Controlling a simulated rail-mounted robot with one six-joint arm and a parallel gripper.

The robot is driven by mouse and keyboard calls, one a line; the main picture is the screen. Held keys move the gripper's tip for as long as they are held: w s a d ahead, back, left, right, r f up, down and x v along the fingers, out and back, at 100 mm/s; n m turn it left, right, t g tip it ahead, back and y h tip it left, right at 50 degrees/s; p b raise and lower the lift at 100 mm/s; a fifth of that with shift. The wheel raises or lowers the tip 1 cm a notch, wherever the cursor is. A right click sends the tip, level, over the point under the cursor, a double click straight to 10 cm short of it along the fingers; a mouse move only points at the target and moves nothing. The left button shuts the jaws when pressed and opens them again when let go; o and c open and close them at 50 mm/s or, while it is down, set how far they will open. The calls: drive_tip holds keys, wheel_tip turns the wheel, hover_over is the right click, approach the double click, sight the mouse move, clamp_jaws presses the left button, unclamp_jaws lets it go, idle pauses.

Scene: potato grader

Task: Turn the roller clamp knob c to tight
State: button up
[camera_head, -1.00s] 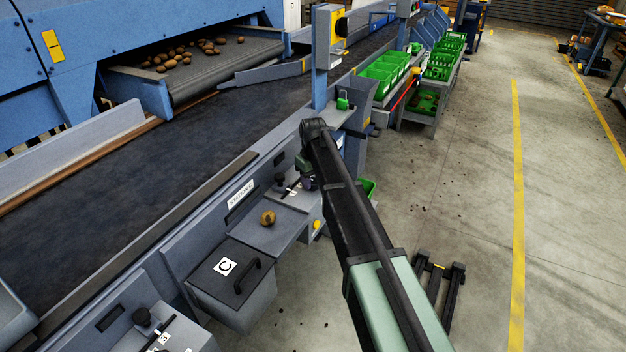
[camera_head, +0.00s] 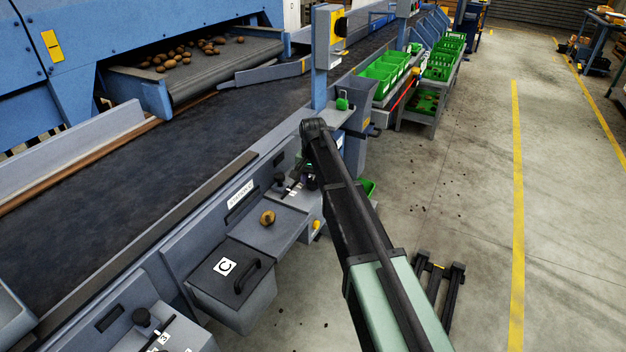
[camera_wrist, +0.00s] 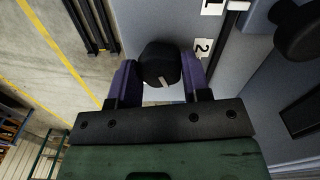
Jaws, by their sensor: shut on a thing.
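In the wrist view, a round black knob (camera_wrist: 160,62) with a short pale mark on its near edge sits between the two purple fingers of my gripper (camera_wrist: 159,78). The fingers are shut on its sides. A white label reading 2 (camera_wrist: 203,48) lies just right of the knob, and part of another label (camera_wrist: 212,7) shows above it. In the head view my gripper (camera_head: 311,182) is at the right end of the station panel, mostly behind my arm. The held knob cannot be made out there. The setting named tight cannot be read.
A second black knob (camera_wrist: 300,28) stands close to the right in the wrist view. In the head view, a potato (camera_head: 268,217) lies on the grey shelf, left of my gripper. A lidded bin marked C (camera_head: 226,267) is in front. Open floor lies to the right.

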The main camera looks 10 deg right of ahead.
sight(313, 181)
drive_tip(key=m, duration=0.5)
drive_tip(key=shift+m, duration=2.5)
drive_tip(key=o, duration=0.9)
wheel_tip(313, 181, up, 11)
drive_tip(key=p, duration=1.1)
